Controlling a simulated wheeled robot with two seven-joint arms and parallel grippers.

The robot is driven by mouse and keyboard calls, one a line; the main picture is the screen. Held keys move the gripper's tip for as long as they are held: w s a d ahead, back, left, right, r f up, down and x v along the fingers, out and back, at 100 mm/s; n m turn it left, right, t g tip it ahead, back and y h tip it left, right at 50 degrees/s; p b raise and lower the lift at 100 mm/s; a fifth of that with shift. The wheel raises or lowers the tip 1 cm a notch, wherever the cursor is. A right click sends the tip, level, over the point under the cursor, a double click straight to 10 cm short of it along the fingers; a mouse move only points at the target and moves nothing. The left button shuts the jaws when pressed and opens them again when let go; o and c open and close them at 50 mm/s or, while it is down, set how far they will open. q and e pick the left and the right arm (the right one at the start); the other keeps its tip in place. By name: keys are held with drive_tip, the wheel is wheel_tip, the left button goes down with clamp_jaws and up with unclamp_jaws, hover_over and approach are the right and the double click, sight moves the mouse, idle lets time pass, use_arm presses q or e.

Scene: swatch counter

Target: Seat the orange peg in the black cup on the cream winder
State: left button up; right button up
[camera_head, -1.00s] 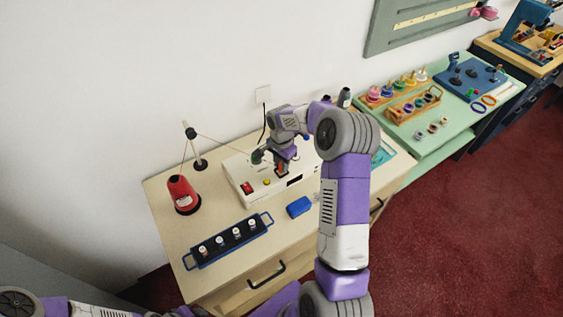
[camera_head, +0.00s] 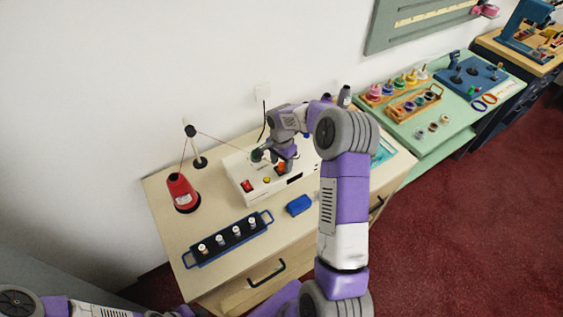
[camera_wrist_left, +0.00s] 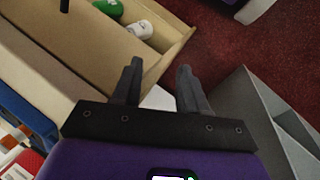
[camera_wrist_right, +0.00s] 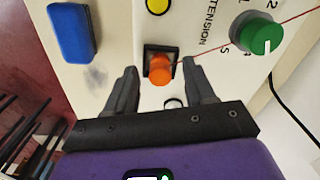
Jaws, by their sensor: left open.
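The cream winder (camera_head: 243,169) stands on the table with its black cup (camera_wrist_right: 149,53), a dark square socket, on top. The orange peg (camera_wrist_right: 161,71) stands in or over the cup; its depth cannot be told. It also shows as an orange spot in the head view (camera_head: 281,168). My right gripper (camera_wrist_right: 160,67) is just above the winder, its fingers apart on either side of the peg with gaps showing. My left gripper (camera_wrist_left: 158,68) is open and empty, near an open drawer (camera_wrist_left: 150,65).
The winder carries a red switch (camera_head: 247,186), a yellow button (camera_wrist_right: 158,5) and a green knob (camera_wrist_right: 262,33). A blue block (camera_head: 299,206) lies in front. A blue rack (camera_head: 228,240) holds several spools. A red cone (camera_head: 182,190) feeds a thread over a post.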

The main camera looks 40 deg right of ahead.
wheel_tip(320, 180, up, 8)
drive_tip(key=shift+f, duration=0.2)
idle(0.3)
idle(0.5)
